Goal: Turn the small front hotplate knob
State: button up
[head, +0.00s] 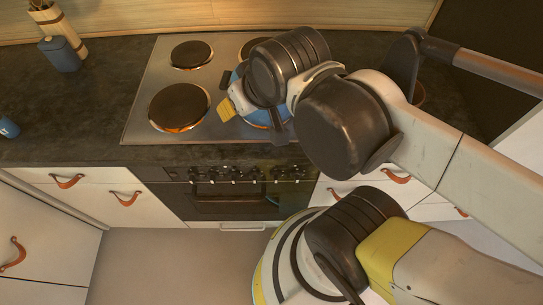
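A row of several dark knobs (237,175) with light edges runs along the front panel of the oven, below the cooktop (137,125). I cannot tell from their looks which one belongs to the small front hotplate. The front left hotplate (179,106) is large and bare. The front right hotplate area is covered by a blue round vessel (258,117) and my arm. My gripper (228,107), with a yellow fingertip, is over the cooktop beside the blue vessel, behind and above the knobs. My wrist hides much of it, so its opening is unclear.
The oven door (235,205) is below the knobs. White drawers with leather pulls (125,198) flank it. A blue jar (60,53) and a utensil holder (50,20) stand at back left. The dark worktop (90,110) left of the cooktop is mostly clear.

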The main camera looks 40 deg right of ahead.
aim_at(296, 175)
jog(key=k+j+z, duration=0.6)
jog(key=z, duration=0.15)
jog(key=k+j+z, duration=0.2)
jog(key=k+z, duration=0.2)
jog(key=k, duration=0.95)
